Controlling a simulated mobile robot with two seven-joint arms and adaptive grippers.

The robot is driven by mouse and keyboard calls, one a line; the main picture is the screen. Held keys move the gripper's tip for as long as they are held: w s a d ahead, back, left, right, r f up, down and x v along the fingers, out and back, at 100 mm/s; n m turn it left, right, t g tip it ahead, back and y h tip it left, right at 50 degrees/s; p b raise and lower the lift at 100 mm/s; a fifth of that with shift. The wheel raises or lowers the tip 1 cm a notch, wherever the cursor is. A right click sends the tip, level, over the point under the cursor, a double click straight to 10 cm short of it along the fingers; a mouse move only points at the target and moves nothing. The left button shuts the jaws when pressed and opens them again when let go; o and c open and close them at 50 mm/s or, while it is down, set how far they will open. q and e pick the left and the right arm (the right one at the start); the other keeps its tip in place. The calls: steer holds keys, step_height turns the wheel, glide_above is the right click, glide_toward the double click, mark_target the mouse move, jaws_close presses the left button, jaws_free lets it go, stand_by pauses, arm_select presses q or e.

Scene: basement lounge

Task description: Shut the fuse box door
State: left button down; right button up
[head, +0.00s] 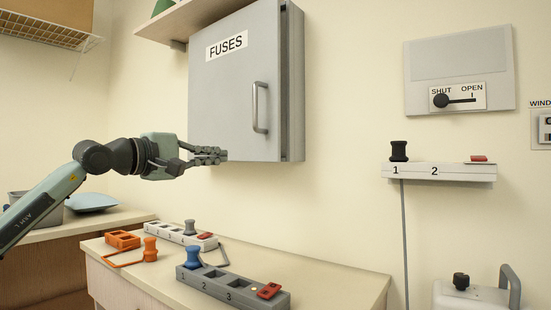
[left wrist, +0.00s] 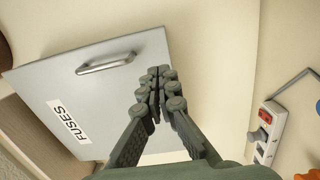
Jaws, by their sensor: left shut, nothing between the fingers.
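The grey fuse box door (head: 225,100), labelled FUSES, has an upright bar handle (head: 260,107) near its right edge. The box body (head: 295,85) shows as a narrow side behind that edge. The door sits close to the body; I cannot tell whether it is fully shut. My left gripper (head: 224,155) is shut and empty at the door's lower left, its fingers overlapping the bottom edge. In the left wrist view, its fingertips (left wrist: 160,85) appear over the door (left wrist: 100,95), with the handle (left wrist: 106,63) beyond; contact is unclear. My right gripper is not in view.
A shelf (head: 190,20) is at the box's upper left. Below, a counter (head: 340,278) holds a grey fuse strip (head: 255,292), a white strip (head: 170,232) and orange parts (head: 122,240). A wall strip (head: 440,172) and SHUT/OPEN lever (head: 455,99) are at right.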

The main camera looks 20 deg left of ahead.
mark_target(267, 155)
arm_select(q)
steer(key=p+x, duration=0.3)
steer(key=x, duration=1)
steer(key=shift+w+f, duration=0.1)
steer(key=shift+w, duration=0.25)
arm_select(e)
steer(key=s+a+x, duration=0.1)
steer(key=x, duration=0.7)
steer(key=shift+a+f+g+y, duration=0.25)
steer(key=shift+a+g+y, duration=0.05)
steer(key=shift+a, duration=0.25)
